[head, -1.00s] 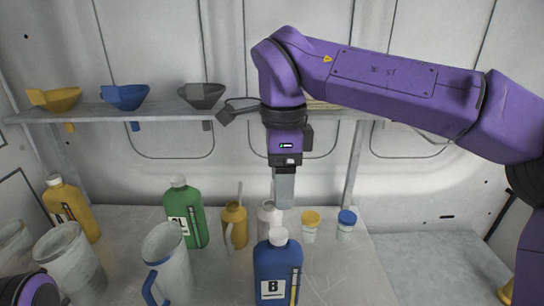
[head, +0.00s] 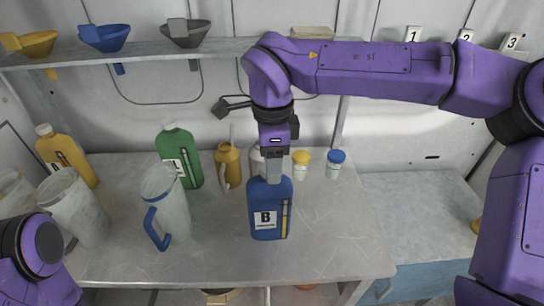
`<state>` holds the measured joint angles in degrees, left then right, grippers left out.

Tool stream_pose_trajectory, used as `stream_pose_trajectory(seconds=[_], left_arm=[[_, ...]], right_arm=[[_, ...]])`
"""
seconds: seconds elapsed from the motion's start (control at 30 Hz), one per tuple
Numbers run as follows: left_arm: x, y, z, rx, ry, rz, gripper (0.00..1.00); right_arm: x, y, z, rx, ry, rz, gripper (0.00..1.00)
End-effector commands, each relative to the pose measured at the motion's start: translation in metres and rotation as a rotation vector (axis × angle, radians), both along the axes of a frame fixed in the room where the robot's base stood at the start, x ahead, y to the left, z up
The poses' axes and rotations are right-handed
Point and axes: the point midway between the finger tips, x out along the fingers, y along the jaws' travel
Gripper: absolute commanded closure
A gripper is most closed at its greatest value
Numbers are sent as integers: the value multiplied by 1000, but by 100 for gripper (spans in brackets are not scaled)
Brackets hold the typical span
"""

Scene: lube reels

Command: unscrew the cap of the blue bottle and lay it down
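The blue bottle (head: 268,208) stands upright near the middle of the table, with a white label marked B on its front. My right gripper (head: 273,178) points straight down at the bottle's top. Its fingers overlap the place of the white cap, which is hidden behind them. I cannot tell whether they are closed on the cap or only around it. Part of my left arm (head: 40,255) shows at the lower left; its gripper is out of the picture.
Left of the bottle stand a clear jug with a blue handle (head: 170,205), a green bottle (head: 180,155) and a yellow bottle (head: 66,155). Behind are a yellow can (head: 228,163) and yellow-lidded (head: 301,165) and blue-lidded (head: 335,164) cups. The table (head: 330,235) is clear at front right.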

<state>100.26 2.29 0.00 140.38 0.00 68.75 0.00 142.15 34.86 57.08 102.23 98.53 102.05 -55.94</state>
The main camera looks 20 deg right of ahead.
Motion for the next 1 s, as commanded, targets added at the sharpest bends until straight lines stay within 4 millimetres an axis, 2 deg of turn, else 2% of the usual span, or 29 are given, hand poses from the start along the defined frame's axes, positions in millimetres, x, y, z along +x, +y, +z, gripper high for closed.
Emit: stream_pose_trajectory(seconds=[0.03,0.1,0.27,1.0], left_arm=[[0,0,0,0,0,0,57],[0,0,0,0,0,0,57],[0,0,3,0,0,0,57],[0,0,64,0,0,0,57]], right_arm=[[0,0,0,0,0,0,65],[0,0,0,0,0,0,88],[0,0,1,-1,0,7,88],[2,0,4,0,2,339,88]])
